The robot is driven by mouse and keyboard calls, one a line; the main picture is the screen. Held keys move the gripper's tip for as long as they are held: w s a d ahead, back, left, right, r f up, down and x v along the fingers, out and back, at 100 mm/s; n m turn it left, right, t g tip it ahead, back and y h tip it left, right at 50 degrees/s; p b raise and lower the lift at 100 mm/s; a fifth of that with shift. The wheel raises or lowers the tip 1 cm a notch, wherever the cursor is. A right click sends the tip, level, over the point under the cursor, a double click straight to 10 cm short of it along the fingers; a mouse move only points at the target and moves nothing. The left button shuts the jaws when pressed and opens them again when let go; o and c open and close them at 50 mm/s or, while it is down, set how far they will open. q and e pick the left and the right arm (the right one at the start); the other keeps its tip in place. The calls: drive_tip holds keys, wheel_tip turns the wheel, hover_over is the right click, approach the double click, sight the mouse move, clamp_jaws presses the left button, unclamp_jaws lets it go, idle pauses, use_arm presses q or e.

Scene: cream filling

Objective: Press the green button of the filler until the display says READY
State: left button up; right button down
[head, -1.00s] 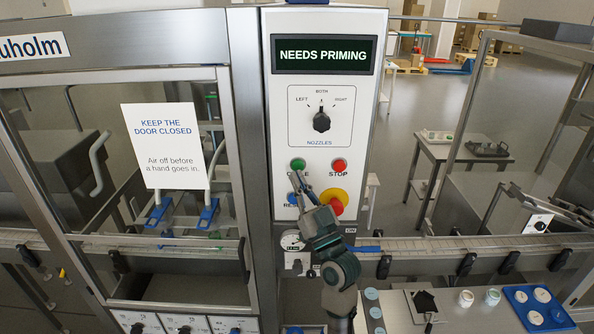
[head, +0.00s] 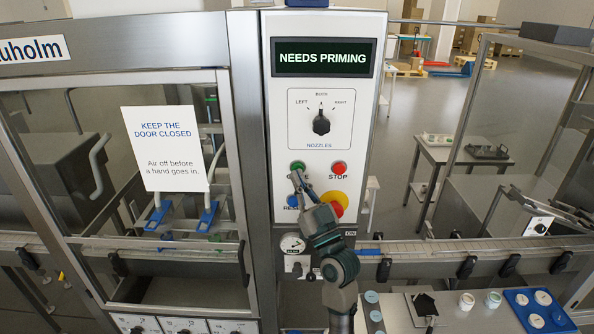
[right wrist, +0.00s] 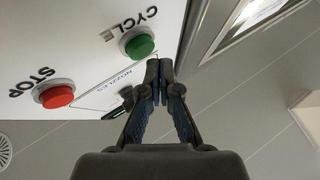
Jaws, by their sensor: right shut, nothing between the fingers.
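The filler's control panel (head: 278,124) stands upright in the middle of the head view. Its display (head: 323,57) reads NEEDS PRIMING. The green CYCLE button (head: 298,167) sits at the panel's left, and also shows in the right wrist view (right wrist: 139,46). My right gripper (head: 295,175) is shut and empty, its tips just below the green button in the head view. In the right wrist view the fingertips (right wrist: 159,70) appear beside the button; I cannot tell whether they touch it. My left gripper is not in view.
The red STOP button (head: 339,169) is right of the green one. Below are a blue button (head: 293,200) and a red emergency knob on a yellow base (head: 334,204). A nozzle selector (head: 321,124) points to BOTH. A glass door with a sign (head: 165,148) is at left.

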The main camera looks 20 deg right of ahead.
drive_tip(key=shift+w+d, duration=0.1)
drive_tip(key=shift+w, duration=0.05)
idle(0.6)
drive_tip(key=shift+w+d, duration=0.1)
drive_tip(key=shift+w, duration=0.1)
drive_tip(key=shift+w+d, duration=0.1)
drive_tip(key=shift+w, duration=0.35)
idle(0.8)
drive_tip(key=shift+s+a+p, duration=0.25)
drive_tip(key=shift+s+p, duration=0.1)
drive_tip(key=shift+s, duration=0.5)
